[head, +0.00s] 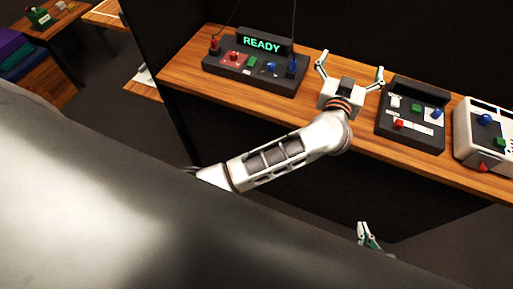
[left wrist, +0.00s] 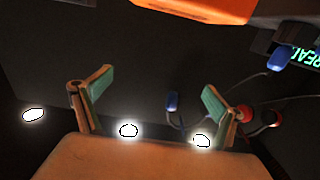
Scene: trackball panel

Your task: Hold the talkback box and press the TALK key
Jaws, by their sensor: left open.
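No talkback box or TALK key can be told by its lettering, which is too small. On the wooden shelf stand a dark console (head: 255,78) with a lit READY display (head: 262,45), a smaller dark box (head: 410,115) with white, green, blue and red controls, and a white box (head: 485,135) at the right edge. My left gripper (head: 351,66) is open and empty, between the console and the smaller dark box, apart from both. Its spread fingers also show in the left wrist view (left wrist: 145,98). My right gripper (head: 369,238) is low in the head view, partly hidden.
The wooden shelf (head: 185,75) runs along a dark wall. Red and blue plugs with cables stand at the console's ends. In the left wrist view, an orange shape (left wrist: 190,10) fills the top and blue plugs (left wrist: 172,102) hang beyond the fingers. Another table (head: 60,25) stands far left.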

